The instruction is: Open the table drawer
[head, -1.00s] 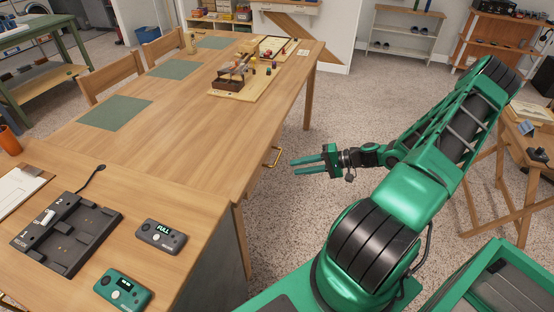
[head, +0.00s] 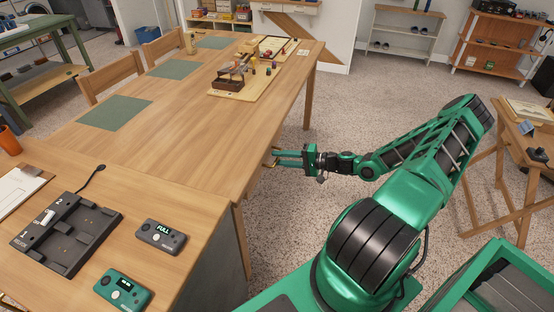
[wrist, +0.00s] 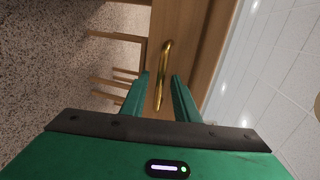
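The wooden table (head: 190,130) fills the left and middle of the head view. A curved brass handle (wrist: 164,70) is on the table's wooden side face (wrist: 190,40) in the wrist view. The seam of the drawer front is hard to make out, and no opening shows. My gripper (head: 275,157) is at the table's right side in the head view, where its fingers mostly cover the handle. It is open, with its green fingers apart (wrist: 161,85) and the lower part of the handle showing between them. Neither finger clearly touches the handle.
A wooden board (head: 232,88) with small items lies on the table. A dark charging dock (head: 66,232) and two handheld devices lie on the near surface. A wooden stand (head: 500,175) is at the right. Carpet (head: 300,215) is clear below my gripper.

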